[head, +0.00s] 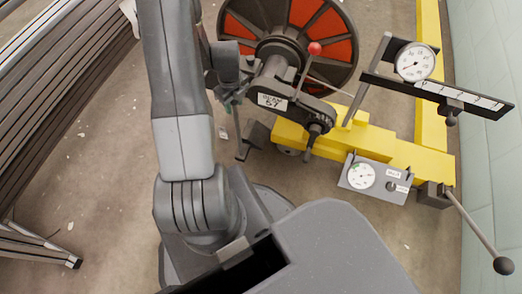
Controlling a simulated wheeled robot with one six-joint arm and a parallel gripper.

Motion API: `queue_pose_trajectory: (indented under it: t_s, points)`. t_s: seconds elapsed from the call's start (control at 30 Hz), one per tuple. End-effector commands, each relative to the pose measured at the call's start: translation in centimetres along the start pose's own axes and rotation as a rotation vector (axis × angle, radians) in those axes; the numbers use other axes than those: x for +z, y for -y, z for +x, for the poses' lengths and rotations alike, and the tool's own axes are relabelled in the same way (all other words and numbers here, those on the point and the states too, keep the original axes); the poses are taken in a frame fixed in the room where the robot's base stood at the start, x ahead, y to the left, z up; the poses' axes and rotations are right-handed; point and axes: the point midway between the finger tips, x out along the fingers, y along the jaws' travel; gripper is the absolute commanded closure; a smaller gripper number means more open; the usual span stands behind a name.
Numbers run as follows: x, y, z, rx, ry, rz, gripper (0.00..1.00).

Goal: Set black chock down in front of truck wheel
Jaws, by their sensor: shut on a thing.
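My gripper (229,104) hangs beside the lower left of the big reel, left of the lever arm. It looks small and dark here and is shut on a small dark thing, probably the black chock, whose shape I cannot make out. A dark angular block (256,134) stands at the left end of the yellow beam, close to the right of my gripper. A dark rounded part that may be a truck wheel (288,150) shows under the beam's left end, mostly hidden.
The reel (325,48) has red-orange sectors. The yellow beam (370,147) carries a gauge box (375,178) and a ball-ended lever (480,230). A dial gauge on a bar (415,62) rises at right. Grey slats (60,90) stand left. Concrete floor (110,150) between is mostly clear.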

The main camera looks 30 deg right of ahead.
Motion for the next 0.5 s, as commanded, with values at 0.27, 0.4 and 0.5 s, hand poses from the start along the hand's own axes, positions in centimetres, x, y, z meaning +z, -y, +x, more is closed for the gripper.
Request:
queue_pose_trajectory:
  t_s: [0.27, 0.4, 0.5]
  points:
    - [-1.5, 0.9, 0.5, -0.013, 0.010, 0.005, 1.00]
    - [-2.1, 1.1, 0.3, -0.017, 0.011, 0.002, 1.00]
    - [-2.4, 1.2, 0.7, -0.017, 0.011, 0.001, 1.00]
